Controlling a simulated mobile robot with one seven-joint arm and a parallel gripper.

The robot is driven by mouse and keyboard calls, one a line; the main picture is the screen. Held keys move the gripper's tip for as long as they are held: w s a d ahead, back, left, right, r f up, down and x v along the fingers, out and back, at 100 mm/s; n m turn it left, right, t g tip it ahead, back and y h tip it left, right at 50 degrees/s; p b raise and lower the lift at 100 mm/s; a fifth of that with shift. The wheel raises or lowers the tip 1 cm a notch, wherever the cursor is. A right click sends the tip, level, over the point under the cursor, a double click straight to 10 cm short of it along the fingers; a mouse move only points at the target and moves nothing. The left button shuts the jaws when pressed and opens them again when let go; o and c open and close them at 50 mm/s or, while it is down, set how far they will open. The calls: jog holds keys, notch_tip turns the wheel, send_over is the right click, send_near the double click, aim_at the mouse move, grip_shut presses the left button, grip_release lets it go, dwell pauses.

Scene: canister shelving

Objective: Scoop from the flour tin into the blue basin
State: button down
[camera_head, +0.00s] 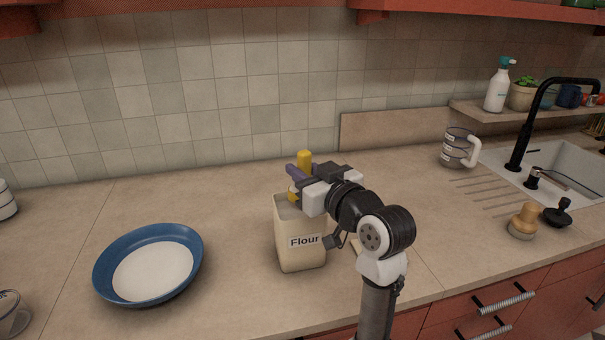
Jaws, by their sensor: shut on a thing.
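The cream flour tin (302,254), labelled "Flour", stands upright on the counter in the middle of the head view. My gripper (302,183) is over the tin's top, shut on a yellow-handled tool (304,158). The handle sticks up above the fingers and a little yellow shows below them. The tool's lower end is hidden, and I cannot tell how deep it reaches into the tin. The blue basin (190,239) sits on the counter to the left of the tin, with a white inner bottom.
Clear counter (237,250) lies between basin and tin. A striped mug (458,148) stands at the back right, near the sink (560,165) and black tap. A wooden-handled brush (523,222) and a black stopper (558,212) are at right. A glass bowl (10,315) is at lower left.

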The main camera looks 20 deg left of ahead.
aim_at(304, 151)
jog(key=shift+r, duration=2.1)
notch_tip(304, 151, down, 4)
jog(key=shift+f, duration=0.2)
jog(key=shift+r, duration=0.1)
jog(key=shift+r, duration=2.65)
notch_tip(304, 151, down, 6)
jog(key=shift+r, duration=0.35)
